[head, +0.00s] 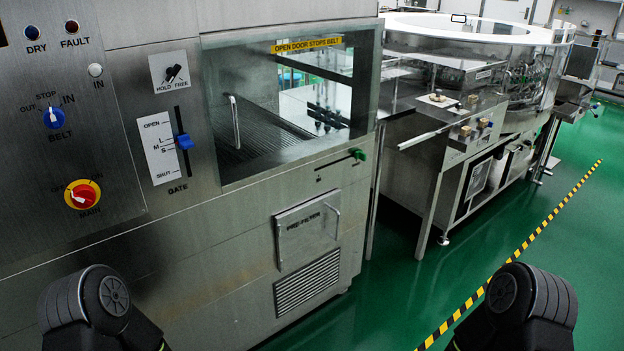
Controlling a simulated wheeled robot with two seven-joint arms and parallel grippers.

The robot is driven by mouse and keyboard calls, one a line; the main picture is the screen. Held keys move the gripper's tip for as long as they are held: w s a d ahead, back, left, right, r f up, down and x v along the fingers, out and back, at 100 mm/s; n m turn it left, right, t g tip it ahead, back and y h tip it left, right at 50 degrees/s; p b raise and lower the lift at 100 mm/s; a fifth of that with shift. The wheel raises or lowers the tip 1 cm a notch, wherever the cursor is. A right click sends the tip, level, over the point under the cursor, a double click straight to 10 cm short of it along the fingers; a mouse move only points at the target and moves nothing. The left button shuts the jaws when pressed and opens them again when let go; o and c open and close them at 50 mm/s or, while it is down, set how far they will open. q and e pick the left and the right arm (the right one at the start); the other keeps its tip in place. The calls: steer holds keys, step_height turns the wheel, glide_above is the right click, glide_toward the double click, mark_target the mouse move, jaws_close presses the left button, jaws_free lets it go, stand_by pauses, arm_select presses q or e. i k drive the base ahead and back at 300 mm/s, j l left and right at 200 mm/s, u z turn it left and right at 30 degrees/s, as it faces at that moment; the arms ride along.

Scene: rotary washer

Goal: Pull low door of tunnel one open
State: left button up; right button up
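A steel tunnel machine (190,240) fills the left half of the head view. Low on its front is a small steel door (308,230) marked PRE-FILTER, with a vertical bar handle (334,221) at its right edge. The door looks shut and flush in its frame. Higher up is a large glass door (285,115) with a yellow OPEN DOOR STOPS BELT label and a white handle at its left; it looks shut. Black rounded parts of my arms show at the bottom left and bottom right. Neither gripper is in view.
A louvred vent (307,282) lies below the small door. A green-knobbed lever (357,154) sticks out above it. A gate slider (184,142) and switches are at left. A round washer (480,70) stands behind right. The green floor (385,290) in front is clear.

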mark_target(302, 232)
steer(key=i+l, duration=0.2)
steer(key=l, duration=0.15)
steer(key=i+l, duration=0.2)
steer(key=l, duration=0.2)
steer(key=i+l, duration=0.2)
steer(key=l, duration=0.15)
steer(key=i+l, duration=0.2)
steer(key=l, duration=0.2)
steer(key=i+l, duration=0.15)
steer(key=l, duration=0.2)
steer(key=i+l, duration=0.2)
steer(key=l, duration=0.2)
steer(key=i+l, duration=0.2)
steer(key=l, duration=0.15)
steer(key=i+l, duration=0.2)
steer(key=l, duration=0.2)
